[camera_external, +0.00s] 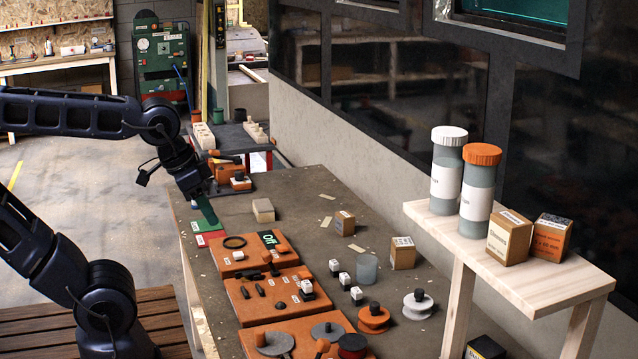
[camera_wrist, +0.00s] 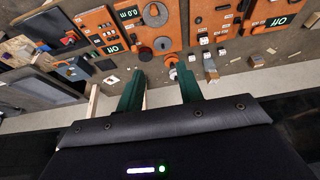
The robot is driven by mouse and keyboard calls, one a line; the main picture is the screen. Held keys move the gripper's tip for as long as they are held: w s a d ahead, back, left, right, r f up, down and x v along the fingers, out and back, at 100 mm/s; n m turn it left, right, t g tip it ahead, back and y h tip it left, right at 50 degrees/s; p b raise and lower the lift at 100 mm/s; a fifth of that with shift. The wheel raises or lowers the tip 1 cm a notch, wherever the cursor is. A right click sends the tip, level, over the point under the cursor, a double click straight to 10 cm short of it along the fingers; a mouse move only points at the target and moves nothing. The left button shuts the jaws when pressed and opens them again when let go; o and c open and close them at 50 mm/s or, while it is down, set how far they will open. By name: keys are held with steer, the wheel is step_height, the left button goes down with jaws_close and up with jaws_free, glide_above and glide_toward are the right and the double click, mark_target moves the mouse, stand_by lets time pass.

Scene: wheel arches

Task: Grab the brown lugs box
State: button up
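Several small boxes could be the brown lugs box; their labels are too small to read. A brown cardboard box (camera_external: 403,252) with a pale label stands on the workbench beside a translucent cup (camera_external: 366,268). A smaller brown-orange box (camera_external: 345,223) stands farther back on the bench. On the raised wooden shelf are a brown box (camera_external: 509,238) with a white label and an orange-brown box (camera_external: 551,237). My gripper (camera_external: 207,208), with green fingers, is over the bench's left edge, apart from all these boxes. In the wrist view the gripper (camera_wrist: 161,75) has its fingers apart with nothing held.
Orange panels (camera_external: 262,298) with small parts cover the bench's left front. Grey and orange spools (camera_external: 417,304) and a beige block (camera_external: 263,210) are on the bench (camera_external: 300,187). Two capped jars (camera_external: 447,180) (camera_external: 479,190) stand on the shelf (camera_external: 540,285) beside its boxes. A wall runs behind.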

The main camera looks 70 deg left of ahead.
stand_by(0.4)
steer(key=o, duration=0.9)
